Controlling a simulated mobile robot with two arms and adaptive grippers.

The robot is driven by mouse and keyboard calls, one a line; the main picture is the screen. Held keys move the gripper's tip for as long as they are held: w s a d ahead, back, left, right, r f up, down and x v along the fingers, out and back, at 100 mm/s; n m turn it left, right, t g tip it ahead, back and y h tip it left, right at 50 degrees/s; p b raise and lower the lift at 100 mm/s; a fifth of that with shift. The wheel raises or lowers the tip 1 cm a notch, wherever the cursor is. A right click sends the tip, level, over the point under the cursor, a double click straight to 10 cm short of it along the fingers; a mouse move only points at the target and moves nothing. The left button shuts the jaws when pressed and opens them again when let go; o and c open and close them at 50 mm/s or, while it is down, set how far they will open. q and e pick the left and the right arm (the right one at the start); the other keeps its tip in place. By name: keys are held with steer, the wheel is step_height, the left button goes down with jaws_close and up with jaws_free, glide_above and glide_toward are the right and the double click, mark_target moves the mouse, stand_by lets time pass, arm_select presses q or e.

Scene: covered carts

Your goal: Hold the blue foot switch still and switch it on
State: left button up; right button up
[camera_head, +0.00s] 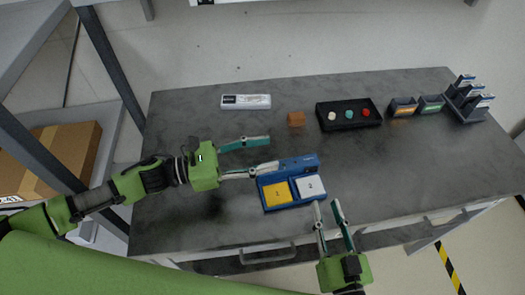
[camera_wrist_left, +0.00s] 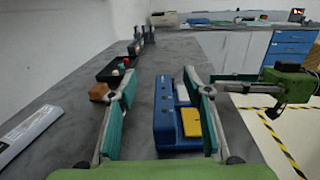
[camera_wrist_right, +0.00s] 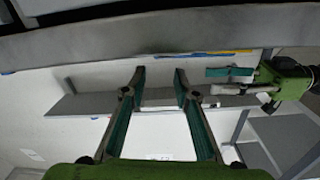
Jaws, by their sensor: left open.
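The blue foot switch (camera_head: 290,166) lies on the grey table near its front edge, with a yellow pedal (camera_head: 276,193) and a white pedal (camera_head: 310,186). In the left wrist view its blue body (camera_wrist_left: 165,112) shows between my fingers, and the right finger hides part of the pedals. My left gripper (camera_head: 273,153) is open and empty; its lower finger overlaps the switch's left rear edge in the head view. I cannot tell if they touch. My right gripper (camera_head: 326,204) is open and empty, with its fingertips just in front of the switch's right side.
Behind the switch are a white-topped box (camera_head: 246,101), an orange-brown block (camera_head: 296,119) and a black tray (camera_head: 349,126) with three coloured knobs. Two small boxes (camera_head: 417,105) and a card rack (camera_head: 470,100) stand at the back right. The right tabletop is free.

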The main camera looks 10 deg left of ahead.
arm_select(q)
glide_toward(290, 163)
steer(key=x, duration=0.2)
steer(key=shift+w+d+f, duration=0.1)
steer(key=shift+w+d, duration=0.05)
steer(key=shift+d, duration=0.1)
steer(key=x, duration=0.7)
steer(key=shift+d+f, duration=0.25)
